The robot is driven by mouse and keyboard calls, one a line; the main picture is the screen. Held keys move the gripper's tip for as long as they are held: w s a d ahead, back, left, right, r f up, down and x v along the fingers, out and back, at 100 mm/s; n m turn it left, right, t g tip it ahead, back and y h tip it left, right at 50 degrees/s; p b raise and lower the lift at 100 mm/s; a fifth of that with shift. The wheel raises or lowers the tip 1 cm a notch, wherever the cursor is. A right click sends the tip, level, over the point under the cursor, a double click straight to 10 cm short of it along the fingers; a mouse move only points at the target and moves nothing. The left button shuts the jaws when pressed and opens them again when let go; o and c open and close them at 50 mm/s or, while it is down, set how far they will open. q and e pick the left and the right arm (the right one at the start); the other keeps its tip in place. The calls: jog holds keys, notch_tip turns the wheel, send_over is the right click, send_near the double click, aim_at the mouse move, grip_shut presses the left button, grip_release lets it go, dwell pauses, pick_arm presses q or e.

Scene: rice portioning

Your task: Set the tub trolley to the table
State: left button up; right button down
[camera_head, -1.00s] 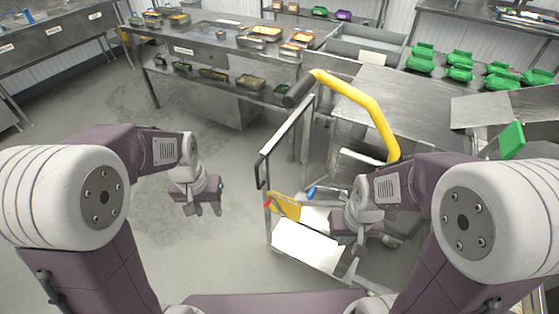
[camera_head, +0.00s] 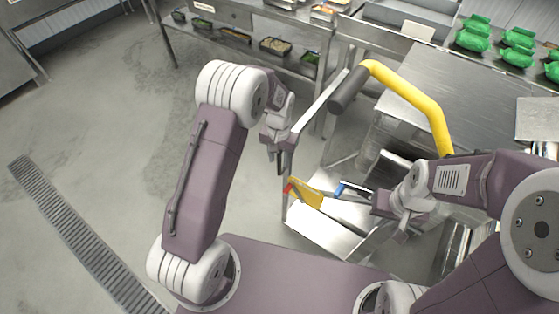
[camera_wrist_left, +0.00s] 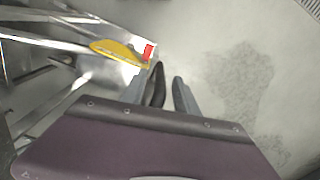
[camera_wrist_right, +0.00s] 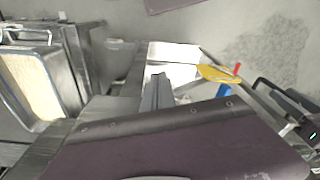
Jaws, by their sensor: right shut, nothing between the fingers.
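The tub trolley (camera_head: 318,228) is a steel frame with a pale lower shelf, close to the steel table (camera_head: 445,82). Its frame and shelf also show in the right wrist view (camera_wrist_right: 172,54). My left gripper (camera_head: 281,163) is at the trolley's left upright, by the handle. In the left wrist view its fingers (camera_wrist_left: 167,88) are apart, with a dark piece near the left finger and floor showing between. My right gripper (camera_head: 400,222) is shut and empty over the trolley's right side; it points downward in its wrist view (camera_wrist_right: 155,92).
A thick yellow bar (camera_head: 410,98) with a dark end arches above the trolley. A yellow tool (camera_head: 305,193) with a red end and a blue piece (camera_head: 340,189) lie at the trolley. Floor at left is open, with a drain grate (camera_head: 75,225).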

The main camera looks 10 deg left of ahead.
pick_arm(q)
jog(key=shift+s+f, duration=0.15)
jog(key=shift+f, duration=0.8)
grip_shut()
dwell(0.7)
